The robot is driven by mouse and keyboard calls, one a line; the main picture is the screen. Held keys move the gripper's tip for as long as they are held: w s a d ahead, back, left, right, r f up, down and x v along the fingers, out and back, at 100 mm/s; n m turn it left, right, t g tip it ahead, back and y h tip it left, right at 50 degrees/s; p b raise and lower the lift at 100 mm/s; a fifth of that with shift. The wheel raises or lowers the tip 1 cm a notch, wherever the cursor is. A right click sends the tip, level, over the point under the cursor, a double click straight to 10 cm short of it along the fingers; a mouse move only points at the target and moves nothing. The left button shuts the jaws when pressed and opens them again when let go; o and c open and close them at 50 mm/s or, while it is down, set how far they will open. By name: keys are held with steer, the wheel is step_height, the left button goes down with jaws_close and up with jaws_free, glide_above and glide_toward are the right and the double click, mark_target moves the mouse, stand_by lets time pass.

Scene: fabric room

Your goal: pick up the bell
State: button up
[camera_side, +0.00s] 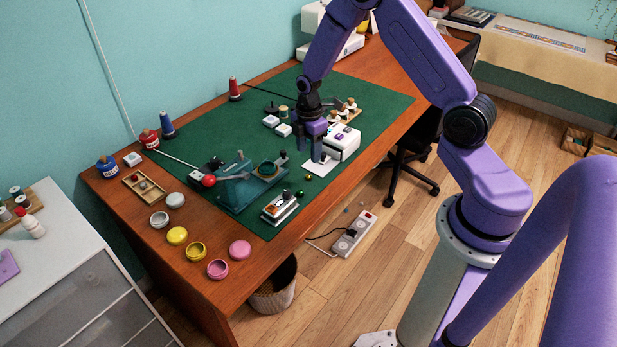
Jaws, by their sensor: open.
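My gripper (314,154) points down over the right part of the green mat (378,96) on the wooden desk, just left of a white box-like device. It is open, and I see nothing held in it. A tiny round gold object (308,177), which may be the bell, lies on the mat just below and in front of the gripper in the picture. It is too small to be sure. A small dark green ball (299,193) lies near it. The fingers hide part of the mat behind them.
The white device (342,141) stands close right of my gripper. A green machine (244,182) with a red-knobbed lever and a small metal device (279,207) stand to the left. The mat's far right is clear.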

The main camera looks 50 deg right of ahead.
mark_target(308, 177)
steer(key=shift+d+f, duration=0.1)
steer(key=shift+f, duration=4.35)
steer(key=shift+w, duration=0.1)
steer(key=shift+c, duration=0.4)
jaws_close()
